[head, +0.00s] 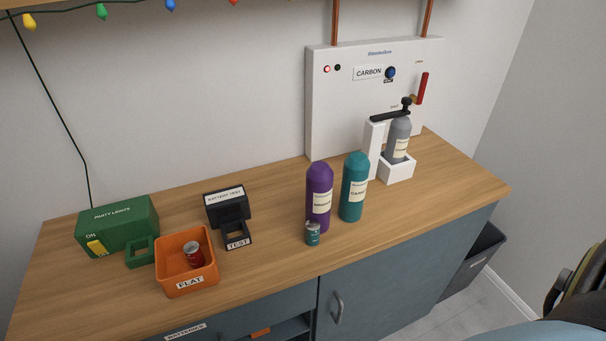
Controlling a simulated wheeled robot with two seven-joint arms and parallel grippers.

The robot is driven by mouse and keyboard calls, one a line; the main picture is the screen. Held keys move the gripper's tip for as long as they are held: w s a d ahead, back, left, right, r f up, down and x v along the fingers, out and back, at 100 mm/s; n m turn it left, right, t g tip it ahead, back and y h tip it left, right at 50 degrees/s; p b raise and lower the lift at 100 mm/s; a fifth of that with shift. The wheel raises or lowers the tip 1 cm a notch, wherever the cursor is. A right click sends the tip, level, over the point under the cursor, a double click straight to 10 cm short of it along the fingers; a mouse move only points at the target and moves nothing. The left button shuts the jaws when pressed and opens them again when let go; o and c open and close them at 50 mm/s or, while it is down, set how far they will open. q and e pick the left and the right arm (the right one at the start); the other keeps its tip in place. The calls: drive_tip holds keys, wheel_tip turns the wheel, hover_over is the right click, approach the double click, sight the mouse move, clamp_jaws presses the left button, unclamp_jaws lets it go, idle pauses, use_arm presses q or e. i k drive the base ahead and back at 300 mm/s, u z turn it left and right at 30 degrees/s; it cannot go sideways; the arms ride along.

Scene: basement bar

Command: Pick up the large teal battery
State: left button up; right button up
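A short teal cylinder with a pale metal top, which looks like the teal battery (313,235), stands upright near the front edge of the wooden counter. It is just in front of a purple bottle (319,190) and hides part of its base. I cannot tell whether the two touch. Neither of my grippers is in view.
A tall teal bottle (354,190) stands right of the purple one. Left are a black tester (229,211), an orange FLAT bin (187,277) holding a red battery (194,257), and a green PARTY LIGHTS box (117,226). A carbonator (340,115) holding a grey bottle (398,140) stands behind.

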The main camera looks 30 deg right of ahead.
sight(312, 226)
drive_tip(key=z, duration=1.1)
